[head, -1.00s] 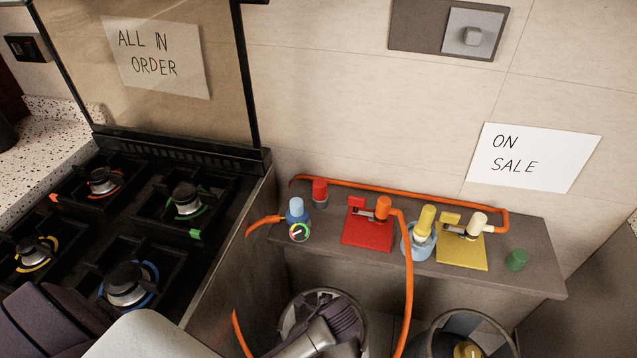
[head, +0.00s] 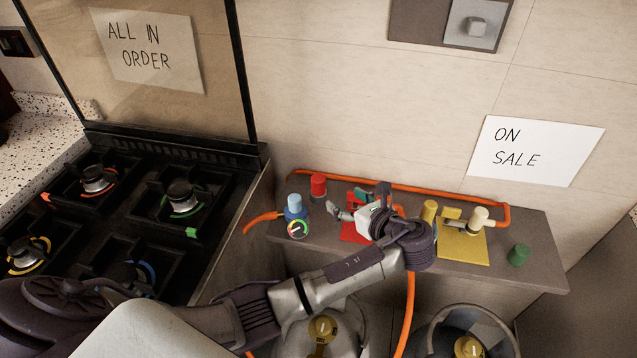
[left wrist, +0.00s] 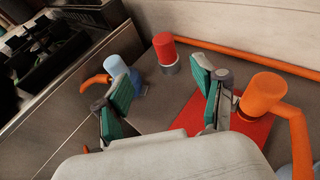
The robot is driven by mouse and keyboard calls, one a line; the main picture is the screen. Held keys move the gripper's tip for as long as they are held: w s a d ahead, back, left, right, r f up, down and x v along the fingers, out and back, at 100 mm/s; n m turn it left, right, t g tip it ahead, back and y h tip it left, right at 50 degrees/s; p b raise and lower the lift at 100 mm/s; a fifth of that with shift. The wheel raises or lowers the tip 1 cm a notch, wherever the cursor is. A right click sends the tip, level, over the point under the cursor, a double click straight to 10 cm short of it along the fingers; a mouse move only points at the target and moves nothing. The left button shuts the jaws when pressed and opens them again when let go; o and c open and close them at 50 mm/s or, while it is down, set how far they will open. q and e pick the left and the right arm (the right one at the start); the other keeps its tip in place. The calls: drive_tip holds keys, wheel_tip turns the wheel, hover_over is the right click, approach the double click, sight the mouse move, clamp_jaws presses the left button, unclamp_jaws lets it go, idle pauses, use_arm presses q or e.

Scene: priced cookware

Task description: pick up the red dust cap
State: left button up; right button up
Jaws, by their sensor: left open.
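The red dust cap (head: 318,184) is a short red cylinder on a grey stub at the back left of the shelf. In the left wrist view the red dust cap (left wrist: 165,47) stands upright ahead, between the directions of the two fingers. My left gripper (head: 358,199) is open over the shelf, just right of the cap and nearer the red plate. In the left wrist view the left gripper (left wrist: 160,82) has its green-padded fingers apart with nothing between them. The cap is not touched. My right gripper is not in view.
A blue regulator with a gauge (head: 296,217) stands left of the gripper. A red plate (head: 353,234) with an orange fitting (left wrist: 264,92) is close on the right. An orange hose (head: 430,192) runs behind. A yellow plate (head: 462,250) and green cap (head: 519,254) are farther right.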

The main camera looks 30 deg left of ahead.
sight(322, 184)
use_arm(q)
drive_tip(key=x, duration=0.7)
drive_tip(key=shift+a, duration=0.25)
drive_tip(key=shift+w+d+f+x, duration=0.1)
drive_tip(key=shift+x, duration=0.95)
drive_tip(key=shift+w+d+f+x, duration=0.1)
drive_tip(key=shift+x, duration=0.95)
drive_tip(key=shift+w+d+f+x, duration=0.1)
drive_tip(key=shift+x, duration=0.9)
drive_tip(key=shift+r, duration=0.1)
drive_tip(key=c, duration=1)
